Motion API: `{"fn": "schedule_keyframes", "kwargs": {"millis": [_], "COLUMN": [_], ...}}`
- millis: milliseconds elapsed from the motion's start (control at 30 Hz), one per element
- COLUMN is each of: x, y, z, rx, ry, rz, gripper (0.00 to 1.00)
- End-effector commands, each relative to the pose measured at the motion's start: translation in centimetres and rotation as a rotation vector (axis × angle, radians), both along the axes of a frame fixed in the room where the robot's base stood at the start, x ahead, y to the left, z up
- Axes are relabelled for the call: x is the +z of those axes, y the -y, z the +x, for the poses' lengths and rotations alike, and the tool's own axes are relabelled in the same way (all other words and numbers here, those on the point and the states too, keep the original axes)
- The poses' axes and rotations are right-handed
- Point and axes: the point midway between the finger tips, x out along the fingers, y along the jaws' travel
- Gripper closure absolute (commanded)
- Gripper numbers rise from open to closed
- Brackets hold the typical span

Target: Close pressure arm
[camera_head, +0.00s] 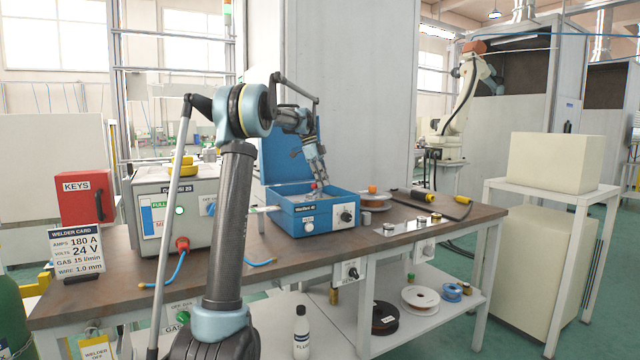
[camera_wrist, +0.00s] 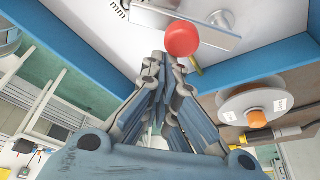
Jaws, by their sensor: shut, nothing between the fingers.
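A blue wire feeder box (camera_head: 311,220) with its lid raised at the back stands on the workbench. In the wrist view its blue wall (camera_wrist: 250,68) and pale interior show. A red ball knob (camera_wrist: 182,40) on a thin yellowish stem shows there, just beyond my fingertips; I take it for the pressure arm's handle. My gripper (camera_head: 322,179) reaches down into the open box from above. In the wrist view my gripper (camera_wrist: 165,62) has its fingers together and empty, close to the knob. I cannot tell whether they touch it. The rest of the pressure arm is not clear.
A wire spool (camera_wrist: 255,107) lies beside the box; it also shows in the head view (camera_head: 374,203). A welding power source (camera_head: 160,212) stands left of the box. Screwdriver-like tools (camera_head: 425,197) and small metal parts lie to the right on the brown benchtop (camera_head: 350,253).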

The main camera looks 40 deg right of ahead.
Motion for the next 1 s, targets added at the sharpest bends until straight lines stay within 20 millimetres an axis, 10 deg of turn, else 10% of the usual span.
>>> {"fn": "schedule_keyframes", "kwargs": {"millis": [1000], "x": [-0.1], "y": [1.0], "z": [-2.4], "rx": [0.001], "ry": [0.0], "rz": [0.0], "gripper": [1.0]}}
